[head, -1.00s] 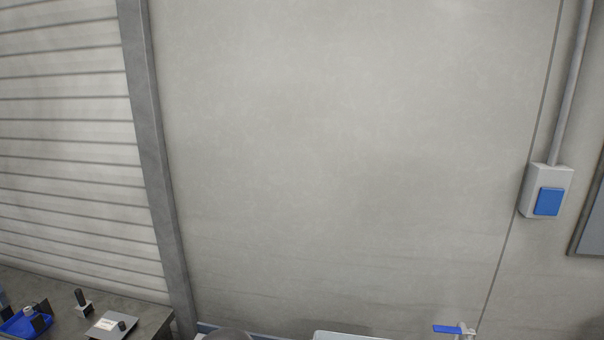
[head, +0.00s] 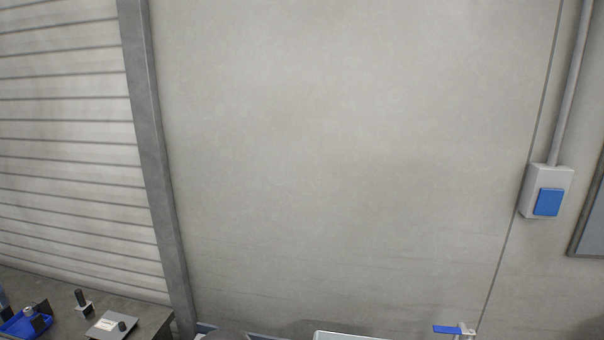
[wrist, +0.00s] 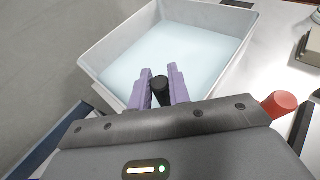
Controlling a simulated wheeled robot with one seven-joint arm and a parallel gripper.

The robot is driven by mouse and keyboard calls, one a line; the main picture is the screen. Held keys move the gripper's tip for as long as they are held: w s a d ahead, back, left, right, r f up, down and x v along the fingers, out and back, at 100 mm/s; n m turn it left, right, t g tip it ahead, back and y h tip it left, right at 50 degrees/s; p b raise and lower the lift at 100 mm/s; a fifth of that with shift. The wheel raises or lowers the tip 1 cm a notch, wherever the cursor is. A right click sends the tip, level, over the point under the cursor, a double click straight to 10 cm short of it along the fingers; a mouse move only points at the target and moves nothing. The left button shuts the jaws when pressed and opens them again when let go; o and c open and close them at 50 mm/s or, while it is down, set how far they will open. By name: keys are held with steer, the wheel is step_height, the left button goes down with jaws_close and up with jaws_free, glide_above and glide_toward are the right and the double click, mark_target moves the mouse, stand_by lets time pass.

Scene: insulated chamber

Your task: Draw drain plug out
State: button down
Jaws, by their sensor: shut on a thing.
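In the wrist view my gripper (wrist: 160,90) has its two purple fingers on either side of a dark, round-topped plug (wrist: 160,88), and it is shut on it. The plug's lower part is hidden behind the fingers and the gripper body. Beyond the fingertips is a white basin (wrist: 92,62) with pale blue liquid or a pale blue floor inside. I cannot tell whether the plug is seated or free. In the head view my gripper and the plug do not show; only a strip of a white edge (head: 345,336) shows at the bottom.
A blue-handled tap (head: 447,329) stands at the lower right in the head view. A bench at lower left holds a blue tray (head: 22,326) and small fixtures. In the wrist view a red knob (wrist: 280,103) is right of my gripper, with a beige box (wrist: 310,47) beyond.

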steer(key=shift+r, duration=0.15)
steer(key=shift+r+p, duration=1.5)
steer(key=shift+r, duration=0.7)
